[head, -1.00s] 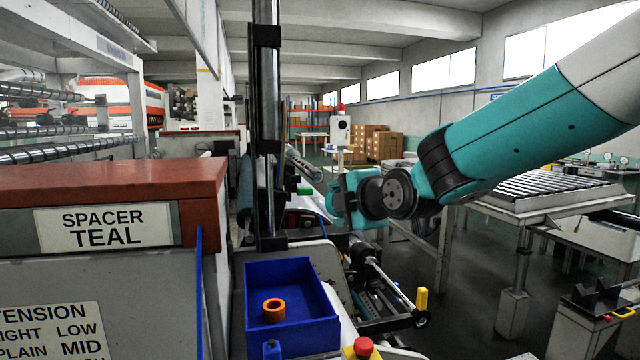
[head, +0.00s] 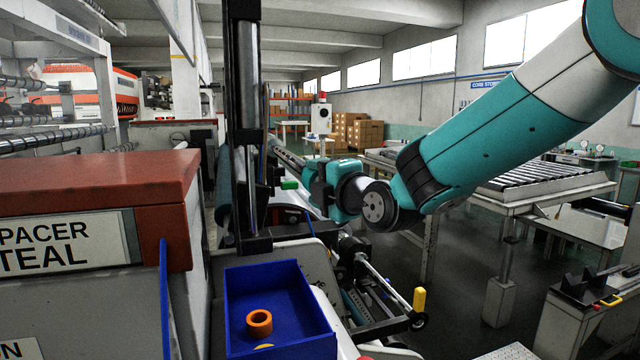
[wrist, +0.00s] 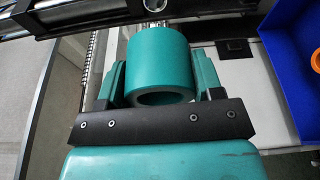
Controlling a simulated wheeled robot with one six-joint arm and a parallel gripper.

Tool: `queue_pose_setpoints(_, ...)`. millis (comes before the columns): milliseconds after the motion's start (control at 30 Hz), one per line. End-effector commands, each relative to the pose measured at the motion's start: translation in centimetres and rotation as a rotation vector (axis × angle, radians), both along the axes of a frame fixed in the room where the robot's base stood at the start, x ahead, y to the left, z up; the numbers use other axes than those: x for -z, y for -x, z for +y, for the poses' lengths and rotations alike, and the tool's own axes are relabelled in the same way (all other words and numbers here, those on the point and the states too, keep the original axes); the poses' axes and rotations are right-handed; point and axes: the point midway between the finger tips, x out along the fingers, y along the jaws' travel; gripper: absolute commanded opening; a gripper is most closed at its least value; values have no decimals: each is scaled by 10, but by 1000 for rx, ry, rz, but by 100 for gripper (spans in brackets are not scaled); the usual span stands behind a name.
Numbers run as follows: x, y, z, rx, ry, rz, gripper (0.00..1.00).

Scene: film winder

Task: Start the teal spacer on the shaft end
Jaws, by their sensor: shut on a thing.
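The teal spacer (wrist: 155,62) is a thick hollow ring, held between the two teal fingers of my gripper (wrist: 156,78) in the wrist view. Its near open end faces the wrist camera. A small metallic part (wrist: 153,8) shows just beyond its far end; I cannot tell whether this is the shaft end or whether they touch. In the head view my gripper (head: 318,190) is beside the dark upright post, and the spacer cannot be made out there. A grey shaft-like part (head: 284,152) runs behind the gripper, its near end hidden.
A blue tray (head: 233,305) with an orange ring (head: 259,322) stands below and left of my gripper. A dark upright post (head: 246,130) and a red-topped cabinet (head: 90,185) stand left. A dark bar (wrist: 80,35) crosses the wrist view's top. A yellow-handled lever (head: 419,299) sticks out right.

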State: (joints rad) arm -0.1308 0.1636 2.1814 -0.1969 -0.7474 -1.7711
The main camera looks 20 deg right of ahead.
Motion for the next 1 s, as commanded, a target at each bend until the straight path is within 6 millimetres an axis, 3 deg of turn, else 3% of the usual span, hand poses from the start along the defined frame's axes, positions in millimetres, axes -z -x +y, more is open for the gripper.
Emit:
queue_pose_setpoints(100, 2, -1, -2, 4, -3, -5, 36)
queue_pose_setpoints(600, 1, -51, -4, 7, -2, -1, 36)
queue_pose_setpoints(1000, 0, -55, -4, 7, -2, -1, 36)
